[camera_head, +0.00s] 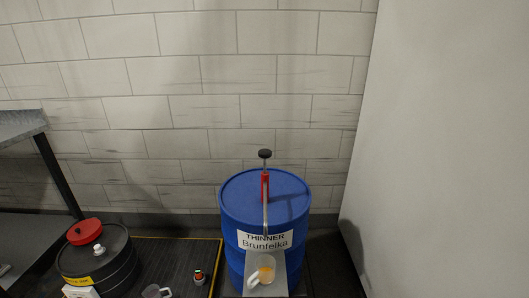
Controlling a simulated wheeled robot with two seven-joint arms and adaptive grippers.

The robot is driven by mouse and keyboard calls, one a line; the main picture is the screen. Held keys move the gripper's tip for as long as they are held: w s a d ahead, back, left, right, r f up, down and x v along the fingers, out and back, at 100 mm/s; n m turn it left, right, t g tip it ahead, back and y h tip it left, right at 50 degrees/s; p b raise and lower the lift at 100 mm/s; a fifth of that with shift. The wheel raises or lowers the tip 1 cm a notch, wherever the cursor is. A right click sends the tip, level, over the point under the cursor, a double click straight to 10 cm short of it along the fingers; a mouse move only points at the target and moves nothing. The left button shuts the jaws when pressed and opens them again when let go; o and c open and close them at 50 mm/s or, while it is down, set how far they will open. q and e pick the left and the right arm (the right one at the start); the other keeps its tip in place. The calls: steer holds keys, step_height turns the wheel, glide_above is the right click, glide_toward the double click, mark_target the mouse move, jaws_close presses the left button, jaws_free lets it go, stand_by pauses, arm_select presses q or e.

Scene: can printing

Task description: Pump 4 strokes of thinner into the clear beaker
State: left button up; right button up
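A blue drum (232,196) labelled "THINNER Brunfelka" stands against the tiled wall. A red hand pump (265,188) with a black knob (265,154) on a thin rod rises from its lid, and the knob stands well above the red body. A thin spout runs down the drum's front. A clear beaker (266,272) with a pale handle stands below it on a grey metal shelf (281,284). Some orange-yellow shows low in the beaker; I cannot tell whether it is liquid or a marking. Neither of my grippers is in view.
A dark drum (118,262) with a red lid piece (84,231) stands at lower left. Near it are another clear cup (153,291) and a small red-topped item (198,276) on a dark, yellow-edged platform (180,256). A grey bench stands far left; a pale wall closes the right.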

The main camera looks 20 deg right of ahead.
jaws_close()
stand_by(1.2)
